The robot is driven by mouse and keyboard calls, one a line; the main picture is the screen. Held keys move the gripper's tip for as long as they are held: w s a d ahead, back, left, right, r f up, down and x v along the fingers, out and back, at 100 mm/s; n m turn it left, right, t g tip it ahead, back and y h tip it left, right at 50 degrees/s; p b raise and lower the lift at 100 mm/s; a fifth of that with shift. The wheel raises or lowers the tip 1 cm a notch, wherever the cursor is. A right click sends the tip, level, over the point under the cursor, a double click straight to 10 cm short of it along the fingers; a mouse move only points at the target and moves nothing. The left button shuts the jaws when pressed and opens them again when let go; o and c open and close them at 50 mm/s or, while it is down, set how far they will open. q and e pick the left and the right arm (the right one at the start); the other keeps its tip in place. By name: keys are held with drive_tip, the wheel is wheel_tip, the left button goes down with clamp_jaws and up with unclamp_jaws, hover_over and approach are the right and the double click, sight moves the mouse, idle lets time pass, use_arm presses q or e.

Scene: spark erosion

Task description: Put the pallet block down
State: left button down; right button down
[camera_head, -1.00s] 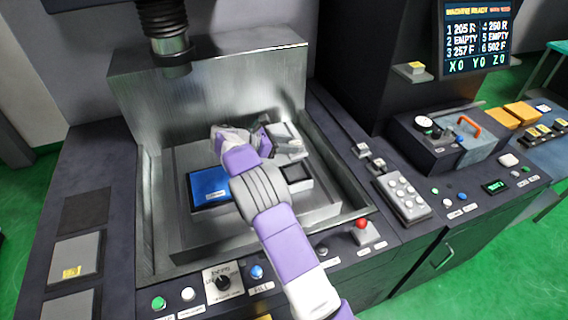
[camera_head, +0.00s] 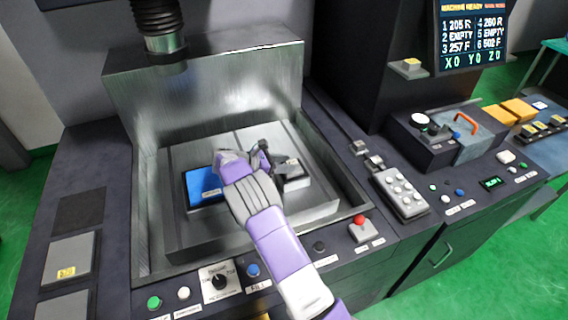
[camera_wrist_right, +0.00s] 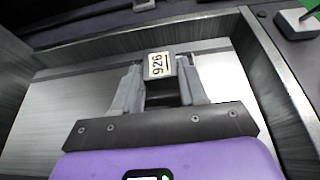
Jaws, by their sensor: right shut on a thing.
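My right gripper (camera_head: 272,163) is shut on the pallet block (camera_head: 292,163), a small grey block. The block is over the grey seat (camera_head: 297,184) at the right of the machine's worktable (camera_head: 190,237). It looks at or just above that seat; whether it touches is hidden by the gripper. My left gripper is not in view.
A blue plate (camera_head: 201,188) lies left of my gripper, partly covered by my arm. The tank's metal back wall (camera_head: 215,95) stands behind, and the machine head (camera_head: 163,42) hangs above at the left. A red button (camera_head: 359,219) and other controls line the front ledge.

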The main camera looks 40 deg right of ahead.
drive_tip(key=c, duration=0.6)
unclamp_jaws()
drive_tip(key=shift+f, duration=0.1)
drive_tip(key=shift+a+r, duration=0.1)
drive_tip(key=shift+r, duration=0.1)
drive_tip(key=p+v, duration=0.1)
drive_tip(key=v, duration=1)
drive_tip(key=shift+a, duration=0.4)
